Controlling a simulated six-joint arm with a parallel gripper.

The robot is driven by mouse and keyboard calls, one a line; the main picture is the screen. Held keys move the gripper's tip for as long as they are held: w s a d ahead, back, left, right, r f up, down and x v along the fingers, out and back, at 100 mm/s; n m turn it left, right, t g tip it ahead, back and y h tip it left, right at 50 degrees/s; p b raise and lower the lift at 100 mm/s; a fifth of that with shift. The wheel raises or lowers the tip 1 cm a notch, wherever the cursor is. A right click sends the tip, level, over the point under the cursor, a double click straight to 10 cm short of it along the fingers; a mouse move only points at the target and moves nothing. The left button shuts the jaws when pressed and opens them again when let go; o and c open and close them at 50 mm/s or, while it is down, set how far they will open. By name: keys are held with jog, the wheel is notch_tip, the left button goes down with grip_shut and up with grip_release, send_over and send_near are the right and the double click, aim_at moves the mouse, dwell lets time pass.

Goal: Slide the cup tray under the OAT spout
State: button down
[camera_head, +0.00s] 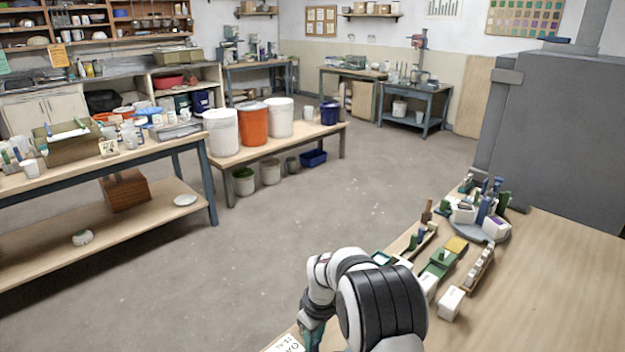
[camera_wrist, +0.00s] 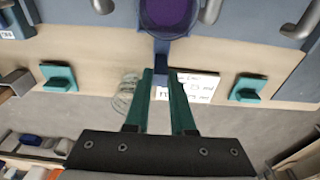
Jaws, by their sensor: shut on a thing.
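In the wrist view, my gripper (camera_wrist: 161,80) has its two teal fingers closed on the narrow blue tab of the cup tray (camera_wrist: 161,50). The tray carries a round cup (camera_wrist: 168,12) with a purple inside, cut off by the top edge. The OAT spout cannot be made out in either view. In the head view, my arm covers the lower middle, and the tray is not visible there.
Two teal blocks (camera_wrist: 58,78) (camera_wrist: 248,90) stand on the pale board either side of my fingers. A clear coiled or stacked object (camera_wrist: 127,95) and a handwritten white card (camera_wrist: 195,85) lie near them. Grey metal handles (camera_wrist: 305,22) show above. The workbench (camera_head: 560,290) is largely clear at right.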

jog(key=shift+s+a, duration=2.25)
jog(key=shift+s+a, duration=1.35)
jog(key=shift+a, duration=0.05)
jog(key=c, duration=0.8)
grip_release()
jog(key=shift+c, duration=0.2)
